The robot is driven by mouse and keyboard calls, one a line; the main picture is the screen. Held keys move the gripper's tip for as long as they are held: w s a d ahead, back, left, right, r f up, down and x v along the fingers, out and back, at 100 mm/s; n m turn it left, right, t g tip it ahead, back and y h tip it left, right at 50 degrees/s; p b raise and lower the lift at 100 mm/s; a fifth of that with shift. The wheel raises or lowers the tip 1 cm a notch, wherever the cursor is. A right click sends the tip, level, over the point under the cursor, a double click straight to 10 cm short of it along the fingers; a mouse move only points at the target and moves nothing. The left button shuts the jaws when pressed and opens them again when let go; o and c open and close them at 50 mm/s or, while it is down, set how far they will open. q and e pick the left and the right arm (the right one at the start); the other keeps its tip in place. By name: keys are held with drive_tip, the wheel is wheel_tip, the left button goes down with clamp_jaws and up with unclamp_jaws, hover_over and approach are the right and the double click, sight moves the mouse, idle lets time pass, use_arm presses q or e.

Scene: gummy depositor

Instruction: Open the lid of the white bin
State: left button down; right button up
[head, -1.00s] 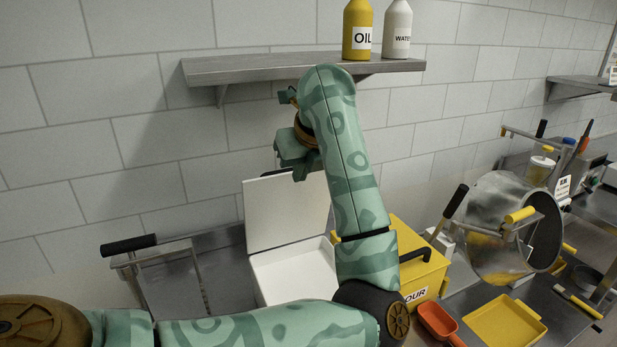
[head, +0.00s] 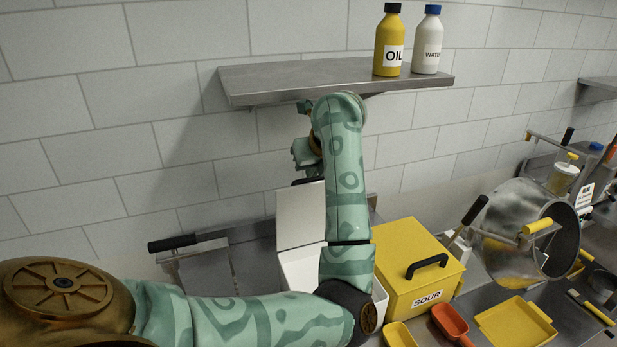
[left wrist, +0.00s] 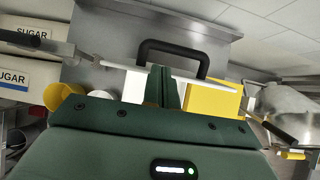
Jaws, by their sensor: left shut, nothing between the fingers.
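The white bin (head: 297,262) stands on the counter in the head view, partly hidden by my left arm. Its white lid (head: 299,217) is raised, standing steeply at the back of the bin with the opening exposed. In the left wrist view the lid (left wrist: 210,84) shows nearly edge-on, with its black handle (left wrist: 178,48) on the far side. My left gripper (head: 308,160) is by the lid's top edge, shut and empty. In the left wrist view its closed fingers (left wrist: 164,80) overlap the lid's edge; I cannot tell whether they touch it. My right gripper is not in view.
A yellow bin labelled SOUR (head: 408,255) stands right of the white bin. A metal shelf (head: 330,79) with oil (head: 389,45) and water (head: 427,48) bottles hangs above. A metal pot (head: 515,235), orange scoop (head: 450,322) and yellow tray (head: 515,322) lie further right.

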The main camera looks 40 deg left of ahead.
sight(307, 193)
use_arm(q)
drive_tip(key=x, duration=0.4)
drive_tip(key=shift+s+a, duration=0.2)
drive_tip(key=shift+w+a+f, duration=0.15)
drive_tip(key=shift+w+f, duration=0.15)
drive_tip(key=shift+f, duration=0.1)
drive_tip(key=shift+s+b, duration=0.1)
drive_tip(key=shift+b, duration=0.2)
drive_tip(key=a+b, duration=0.1)
drive_tip(key=w+a, duration=0.1)
drive_tip(key=a, duration=0.1)
drive_tip(key=w+a+b, duration=0.1)
drive_tip(key=shift+w+a+r+b, duration=0.15)
drive_tip(key=shift+w+a+b, duration=0.15)
drive_tip(key=shift+a, duration=0.1)
drive_tip(key=shift+r, duration=0.1)
